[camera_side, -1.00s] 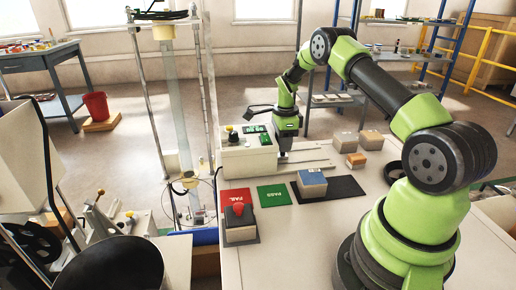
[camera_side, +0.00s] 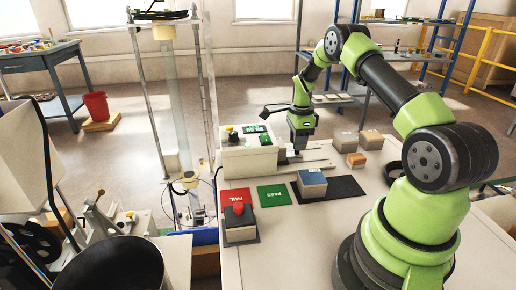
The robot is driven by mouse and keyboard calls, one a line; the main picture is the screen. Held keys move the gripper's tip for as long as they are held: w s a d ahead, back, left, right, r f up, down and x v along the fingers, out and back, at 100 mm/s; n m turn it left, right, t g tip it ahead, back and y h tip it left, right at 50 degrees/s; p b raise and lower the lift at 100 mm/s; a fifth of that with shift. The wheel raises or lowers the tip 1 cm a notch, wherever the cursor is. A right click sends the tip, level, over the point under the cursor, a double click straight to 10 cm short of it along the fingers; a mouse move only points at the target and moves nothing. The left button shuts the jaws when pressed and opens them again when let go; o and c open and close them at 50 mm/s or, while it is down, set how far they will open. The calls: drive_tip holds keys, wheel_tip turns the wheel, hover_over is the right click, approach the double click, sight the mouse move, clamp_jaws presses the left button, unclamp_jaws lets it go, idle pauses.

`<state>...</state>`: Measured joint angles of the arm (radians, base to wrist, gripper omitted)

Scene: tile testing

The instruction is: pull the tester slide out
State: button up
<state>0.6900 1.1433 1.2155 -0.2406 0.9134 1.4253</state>
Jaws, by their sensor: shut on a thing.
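The tester (camera_side: 248,158) is a white box with green displays on top, at the back left of the white table. Its slide (camera_side: 312,163) is a flat, light strip that extends to the right from the tester's side. My gripper (camera_side: 298,150) points down at the slide, just right of the tester. It is shut on a part of the slide that is small and mostly hidden by the fingers.
A red FAIL mat (camera_side: 233,196) and a green PASS mat (camera_side: 273,195) lie in front of the tester. A tile block (camera_side: 311,183) sits on a black mat (camera_side: 346,187). More blocks (camera_side: 371,140) stand at the back right. A red button box (camera_side: 240,222) stands at the front left.

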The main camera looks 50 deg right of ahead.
drive_tip(key=shift+s+d, duration=0.45)
drive_tip(key=shift+d, duration=0.05)
drive_tip(key=shift+s+d+r, duration=0.1)
drive_tip(key=shift+s+d, duration=2)
drive_tip(key=shift+d, duration=0.05)
drive_tip(key=o, duration=0.8)
wheel_tip(320, 180, up, 6)
drive_tip(key=shift+f, duration=0.1)
